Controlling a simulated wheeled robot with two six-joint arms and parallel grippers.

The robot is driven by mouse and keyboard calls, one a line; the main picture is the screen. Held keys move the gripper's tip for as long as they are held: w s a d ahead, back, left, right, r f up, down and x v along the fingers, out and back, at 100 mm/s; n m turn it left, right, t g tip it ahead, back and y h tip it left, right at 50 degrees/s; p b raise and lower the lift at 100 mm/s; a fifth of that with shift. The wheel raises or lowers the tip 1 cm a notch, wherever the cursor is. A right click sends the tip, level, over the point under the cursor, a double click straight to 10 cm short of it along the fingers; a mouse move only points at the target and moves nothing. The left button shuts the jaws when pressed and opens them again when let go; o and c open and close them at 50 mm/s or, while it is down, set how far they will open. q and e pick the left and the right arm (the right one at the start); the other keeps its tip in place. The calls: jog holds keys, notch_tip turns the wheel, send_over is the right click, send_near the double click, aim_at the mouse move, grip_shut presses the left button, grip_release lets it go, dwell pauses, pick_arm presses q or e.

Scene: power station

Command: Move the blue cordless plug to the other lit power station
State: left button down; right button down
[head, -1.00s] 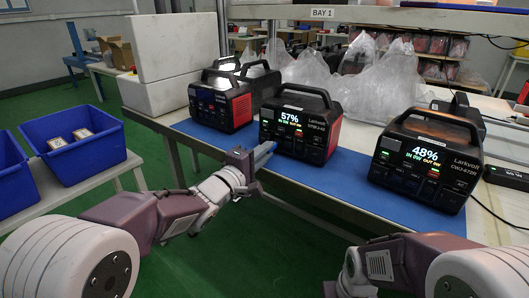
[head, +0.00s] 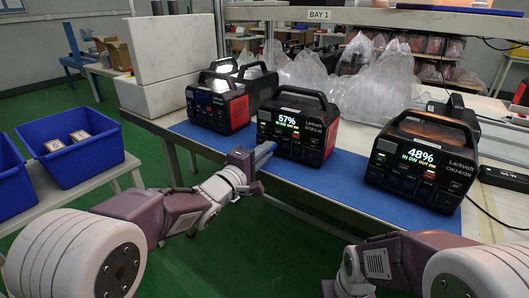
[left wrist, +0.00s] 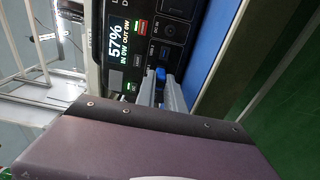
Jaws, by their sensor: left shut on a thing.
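My left gripper (head: 265,154) is at the front of the middle lit power station (head: 322,140), which reads 57%. In the left wrist view its grey fingers (left wrist: 162,88) are shut on the small blue plug (left wrist: 160,73), close to the front panel of that station (left wrist: 118,75). I cannot tell whether the plug sits in a socket. In the head view the plug cannot be made out apart from the fingers. The other lit power station (head: 410,175) reads 48% and stands to the right. My right gripper is out of view.
A third power station (head: 217,108) with a dark screen stands at the left, another behind it. Clear plastic bags (head: 375,80) lie behind. A blue bin (head: 70,165) is at the left. Mat between the lit stations is bare.

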pick_arm(q)
jog(key=shift+w+d, duration=0.1)
jog(key=shift+w, duration=0.05)
jog(key=c, duration=1.3)
grip_release()
jog(key=shift+c, duration=0.2)
jog(key=p+v, duration=0.1)
jog(key=v, duration=0.8)
jog(key=shift+p, duration=0.4)
